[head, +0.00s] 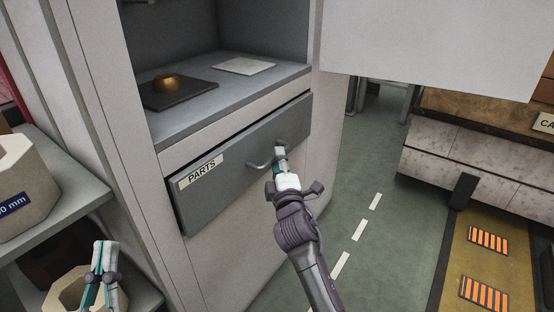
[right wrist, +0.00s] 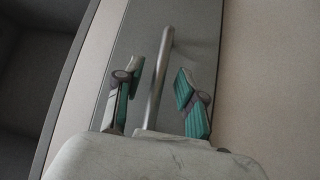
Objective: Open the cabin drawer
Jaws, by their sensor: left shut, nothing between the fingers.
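The drawer (head: 235,150) is a grey front labelled PARTS in the cabinet, below its open shelf. A dark line shows along its top and left edges; I cannot tell whether it stands slightly out. Its bar handle (head: 259,165) is partly hidden by my right gripper (head: 281,158), which is at the handle's right end. In the right wrist view, the handle (right wrist: 160,85) runs between the two separated fingers of my right gripper (right wrist: 159,74), with space on both sides. My left gripper (head: 105,248) is shut and empty at lower left, away from the drawer.
A dark plate with a brass knob (head: 168,82) and a pale flat plate (head: 244,65) lie on the shelf above. A side rack with an octagonal block (head: 22,175) stands at left. A white panel (head: 430,40) hangs at upper right. Green floor (head: 375,170) is clear right of the cabinet.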

